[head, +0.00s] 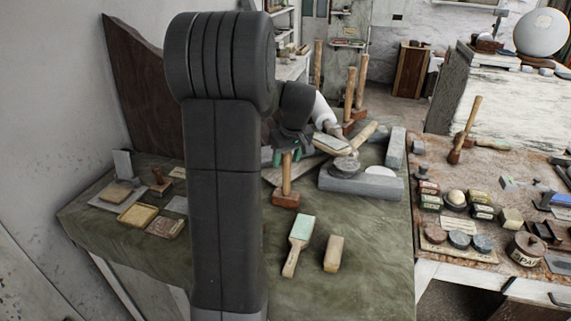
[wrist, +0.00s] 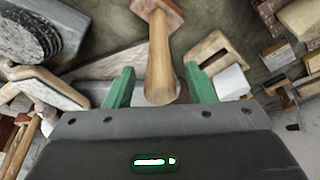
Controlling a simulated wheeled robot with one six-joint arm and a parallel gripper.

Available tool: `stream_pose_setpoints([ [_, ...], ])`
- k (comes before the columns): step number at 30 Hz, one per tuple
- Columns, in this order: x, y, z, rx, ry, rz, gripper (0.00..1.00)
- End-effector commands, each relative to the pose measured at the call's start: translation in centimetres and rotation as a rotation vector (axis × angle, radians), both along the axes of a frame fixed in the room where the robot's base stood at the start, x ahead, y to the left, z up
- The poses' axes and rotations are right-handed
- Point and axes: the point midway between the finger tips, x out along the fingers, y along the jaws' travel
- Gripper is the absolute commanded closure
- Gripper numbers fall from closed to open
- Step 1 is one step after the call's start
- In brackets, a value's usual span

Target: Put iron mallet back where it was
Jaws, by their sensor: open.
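A mallet (head: 286,197) with a reddish-brown block head and a pale wooden handle stands upright, head down, on the green-covered table. I cannot tell from its colour whether the head is iron. My gripper (head: 292,154) is open at the top of its handle. In the wrist view the mallet's handle (wrist: 160,58) stands between the two green fingers of my gripper (wrist: 159,80), with a gap on both sides. The mallet's head (wrist: 157,9) shows at the top edge there.
A green-topped brush (head: 300,240) and a wooden block (head: 334,253) lie in front. A grey stone slab (head: 365,188) with a round grey piece is to the right. Other mallets (head: 356,95) stand behind. The front right of the table (head: 375,285) is clear.

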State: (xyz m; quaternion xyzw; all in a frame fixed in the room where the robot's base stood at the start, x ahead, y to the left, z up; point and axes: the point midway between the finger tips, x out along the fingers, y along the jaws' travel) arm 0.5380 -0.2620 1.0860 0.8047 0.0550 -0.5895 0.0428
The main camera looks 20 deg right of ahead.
Motion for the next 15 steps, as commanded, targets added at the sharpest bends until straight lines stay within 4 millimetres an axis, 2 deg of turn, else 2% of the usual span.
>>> stream_pose_setpoints([
  [3, -0.8, -0.2, 2.7, -0.003, -0.006, -0.001, 0.5],
  [9, -2.0, -0.3, 6.4, -0.002, -0.004, -0.002, 0.5],
  [15, -2.6, -0.4, 8.4, 0.0, -0.002, -0.001, 0.5],
])
